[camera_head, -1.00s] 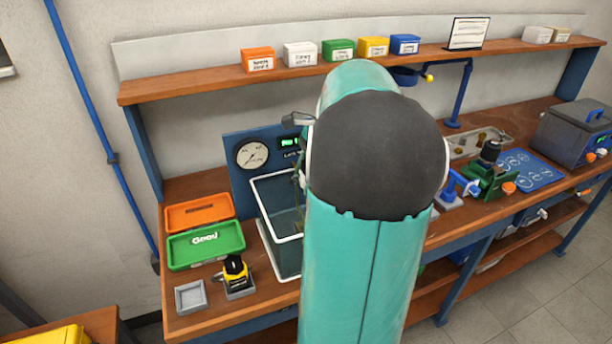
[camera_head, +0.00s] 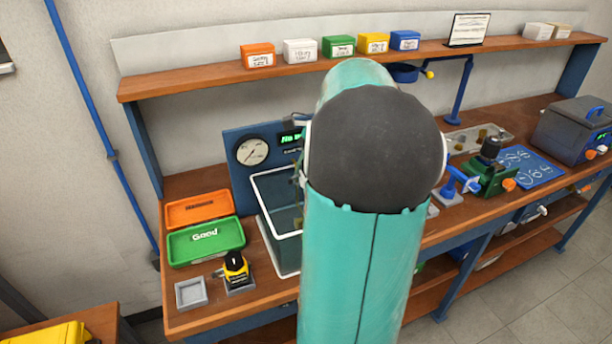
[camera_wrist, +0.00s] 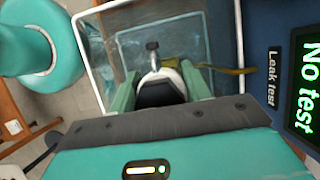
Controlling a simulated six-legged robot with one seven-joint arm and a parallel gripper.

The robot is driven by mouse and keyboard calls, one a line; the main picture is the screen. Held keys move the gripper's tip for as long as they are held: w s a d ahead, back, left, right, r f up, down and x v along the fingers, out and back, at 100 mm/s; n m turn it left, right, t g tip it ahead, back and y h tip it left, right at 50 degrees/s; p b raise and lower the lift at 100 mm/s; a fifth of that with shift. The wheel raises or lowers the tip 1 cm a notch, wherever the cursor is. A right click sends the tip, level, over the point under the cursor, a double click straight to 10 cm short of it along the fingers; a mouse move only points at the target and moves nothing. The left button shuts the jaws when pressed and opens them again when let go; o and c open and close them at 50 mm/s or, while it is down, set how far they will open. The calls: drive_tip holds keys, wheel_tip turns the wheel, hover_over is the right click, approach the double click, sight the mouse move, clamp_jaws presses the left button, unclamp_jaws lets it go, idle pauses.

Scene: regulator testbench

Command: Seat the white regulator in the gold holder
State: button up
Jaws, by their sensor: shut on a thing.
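In the wrist view my gripper (camera_wrist: 158,72) has its two green fingers shut on the white regulator (camera_wrist: 168,73). The regulator shows a white body, a black rounded part towards me and a small dark knob at its far end. It is over the white-rimmed water tank (camera_wrist: 205,28). A gold-coloured bar (camera_wrist: 228,70) lies just right of the regulator; I cannot tell whether it belongs to the gold holder or touches the regulator. In the head view my arm hides the gripper and regulator. The tank (camera_head: 283,268) shows beside my arm there.
A gauge panel (camera_head: 252,152) stands behind the tank; its display (camera_wrist: 312,72) reads "No test". Orange (camera_head: 198,208) and green (camera_head: 205,242) trays, a grey dish (camera_head: 190,293) and a yellow-black part (camera_head: 236,266) lie left. A green fixture (camera_head: 490,178) stands right.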

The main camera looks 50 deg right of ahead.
drive_tip(key=shift+f, duration=4.35)
idle(3.7)
